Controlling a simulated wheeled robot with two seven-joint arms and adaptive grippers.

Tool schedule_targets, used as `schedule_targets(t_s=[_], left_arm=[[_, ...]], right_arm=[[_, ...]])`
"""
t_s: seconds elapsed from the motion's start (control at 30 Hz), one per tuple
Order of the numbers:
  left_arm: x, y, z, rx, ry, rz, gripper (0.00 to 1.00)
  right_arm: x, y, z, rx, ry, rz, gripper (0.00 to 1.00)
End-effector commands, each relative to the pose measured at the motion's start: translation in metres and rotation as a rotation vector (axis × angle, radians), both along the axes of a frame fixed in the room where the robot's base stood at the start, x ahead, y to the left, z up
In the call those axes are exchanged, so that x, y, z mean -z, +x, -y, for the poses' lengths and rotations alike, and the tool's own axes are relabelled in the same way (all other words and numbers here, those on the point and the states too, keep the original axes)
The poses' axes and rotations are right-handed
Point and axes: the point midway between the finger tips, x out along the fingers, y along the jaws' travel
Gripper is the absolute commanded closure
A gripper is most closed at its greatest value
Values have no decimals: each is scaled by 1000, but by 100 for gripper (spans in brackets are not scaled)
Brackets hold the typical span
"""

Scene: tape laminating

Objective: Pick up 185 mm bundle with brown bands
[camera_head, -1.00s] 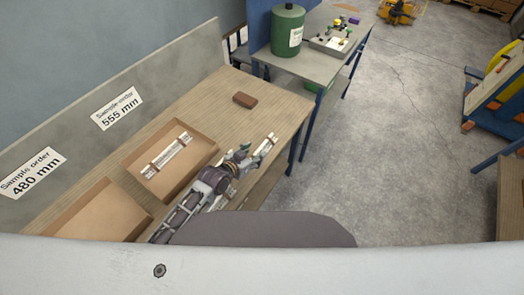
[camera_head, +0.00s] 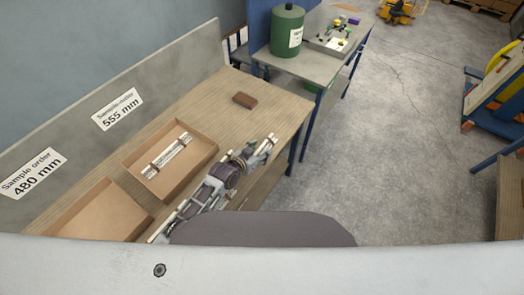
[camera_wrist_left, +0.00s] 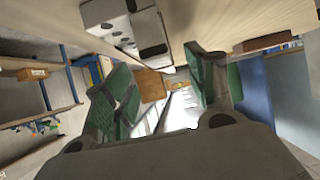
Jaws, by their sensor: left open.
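My left gripper (camera_head: 262,150) is open at the table's front edge, beside a pale bundle (camera_head: 271,141) that it partly covers in the head view. The bands on that bundle are too small to make out there. In the left wrist view, the green-padded fingers (camera_wrist_left: 158,85) stand apart, and a pale block with dark bands (camera_wrist_left: 128,28) lies on the wood above them. I cannot tell whether it is the same bundle. Another pale bundle with brown bands (camera_head: 171,152) lies in the farther cardboard tray (camera_head: 199,161). My right gripper is not in view.
A second, empty-looking tray (camera_head: 100,212) lies nearer on the wooden table (camera_head: 205,104). A brown block (camera_head: 245,100) sits toward the back. A grey panel with order signs (camera_head: 118,108) bounds the left side. A bench with a green drum (camera_head: 287,30) stands beyond.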

Motion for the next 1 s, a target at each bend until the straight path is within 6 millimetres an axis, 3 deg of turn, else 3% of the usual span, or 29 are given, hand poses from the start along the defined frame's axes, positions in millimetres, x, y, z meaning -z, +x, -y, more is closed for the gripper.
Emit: schedule_targets(t_s=[0.23, 0.7, 1.0], left_arm=[[6, 10, 7, 0, -1, 0, 44], [7, 10, 7, 0, -1, 0, 44], [7, 10, 7, 0, -1, 0, 80]], right_arm=[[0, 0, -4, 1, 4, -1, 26], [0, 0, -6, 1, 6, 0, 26], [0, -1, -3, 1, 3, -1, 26]])
